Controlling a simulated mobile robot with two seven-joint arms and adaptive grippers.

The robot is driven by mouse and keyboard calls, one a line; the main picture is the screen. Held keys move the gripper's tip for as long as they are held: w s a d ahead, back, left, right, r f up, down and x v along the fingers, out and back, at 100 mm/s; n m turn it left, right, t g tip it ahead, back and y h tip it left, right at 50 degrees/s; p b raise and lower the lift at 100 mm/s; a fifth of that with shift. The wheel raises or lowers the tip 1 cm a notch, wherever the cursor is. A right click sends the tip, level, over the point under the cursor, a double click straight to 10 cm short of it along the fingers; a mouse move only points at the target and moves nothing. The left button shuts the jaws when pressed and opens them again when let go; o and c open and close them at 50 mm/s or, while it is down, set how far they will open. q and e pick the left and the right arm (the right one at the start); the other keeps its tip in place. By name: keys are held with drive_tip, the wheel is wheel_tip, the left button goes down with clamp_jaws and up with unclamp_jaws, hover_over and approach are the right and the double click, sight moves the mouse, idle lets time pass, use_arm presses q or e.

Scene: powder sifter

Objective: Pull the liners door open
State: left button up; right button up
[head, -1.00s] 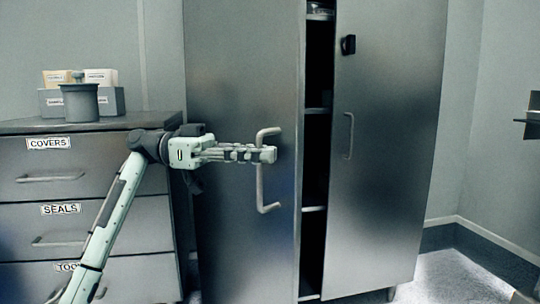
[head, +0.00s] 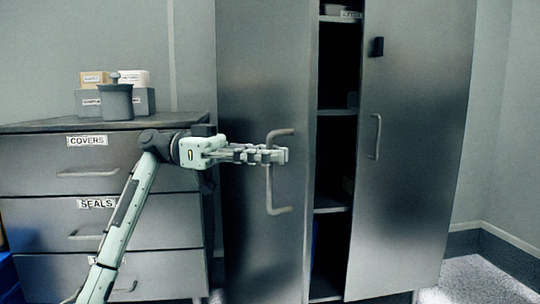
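A tall grey metal cabinet has a left door (head: 245,230) standing ajar, with a dark gap between it and the right door (head: 420,150). No liners label is readable on either door. The left door carries a vertical bar handle (head: 270,190). My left gripper (head: 275,155) reaches in from the left across the upper part of this handle. Its fingers look closed about the bar and hide part of it. My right gripper is not in view.
A drawer unit (head: 150,158) labelled COVERS and SEALS stands left of the cabinet, with a lidded pot (head: 118,103) and a grey box (head: 146,100) on top. Shelves (head: 330,204) show inside the gap. Floor (head: 485,280) is clear at the right.

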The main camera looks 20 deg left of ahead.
use_arm(q)
drive_tip(key=shift+o, duration=1.2)
drive_tip(key=shift+a, duration=0.1)
drive_tip(key=s+a, duration=0.1)
drive_tip(key=a, duration=1)
drive_tip(key=shift+s+a, duration=0.2)
drive_tip(key=shift+a, duration=0.2)
